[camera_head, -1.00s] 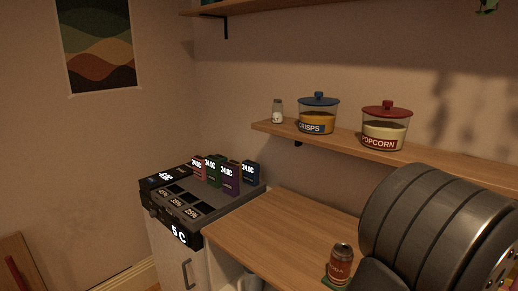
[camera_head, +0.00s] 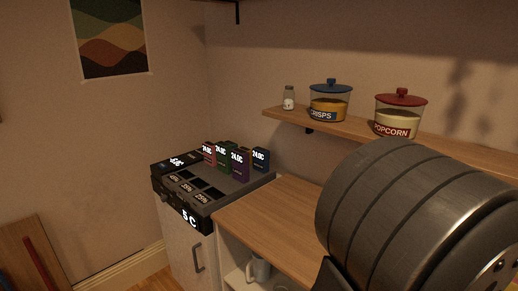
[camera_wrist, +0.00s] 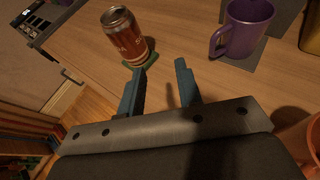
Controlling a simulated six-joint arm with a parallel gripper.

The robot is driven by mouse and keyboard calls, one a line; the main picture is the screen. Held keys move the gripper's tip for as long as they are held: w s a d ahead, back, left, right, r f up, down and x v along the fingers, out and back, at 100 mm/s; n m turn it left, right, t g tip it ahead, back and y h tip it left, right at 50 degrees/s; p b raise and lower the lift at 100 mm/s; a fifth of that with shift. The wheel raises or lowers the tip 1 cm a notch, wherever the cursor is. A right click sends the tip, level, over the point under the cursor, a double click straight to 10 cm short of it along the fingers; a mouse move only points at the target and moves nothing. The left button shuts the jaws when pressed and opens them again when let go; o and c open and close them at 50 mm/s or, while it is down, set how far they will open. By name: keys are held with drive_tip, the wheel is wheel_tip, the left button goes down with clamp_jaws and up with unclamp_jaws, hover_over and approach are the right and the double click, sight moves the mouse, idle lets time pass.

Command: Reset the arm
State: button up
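My gripper (camera_wrist: 160,88) shows in the wrist view with its two blue-grey fingers apart and nothing between them. It is above the wooden counter (camera_wrist: 88,52). A brown-red drink can (camera_wrist: 124,36) stands upright on a green coaster (camera_wrist: 142,62), just beyond the left finger. My dark grey ribbed arm (camera_head: 400,215) fills the lower right of the head view. The fingers are hidden in the head view.
A purple mug (camera_wrist: 243,28) stands on a dark mat right of the can. An orange rounded object (camera_wrist: 306,140) is at the lower right. A black dispenser unit (camera_head: 205,185) sits at the counter's left end. A shelf holds crisps (camera_head: 329,101) and popcorn (camera_head: 399,113) jars.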

drive_tip(key=w+r+n+y, duration=0.35)
drive_tip(key=w+r, duration=0.65)
drive_tip(key=w, duration=0.6)
drive_tip(key=shift+m, duration=0.25)
wheel_tip(320, 180, down, 5)
drive_tip(key=shift+r, duration=0.1)
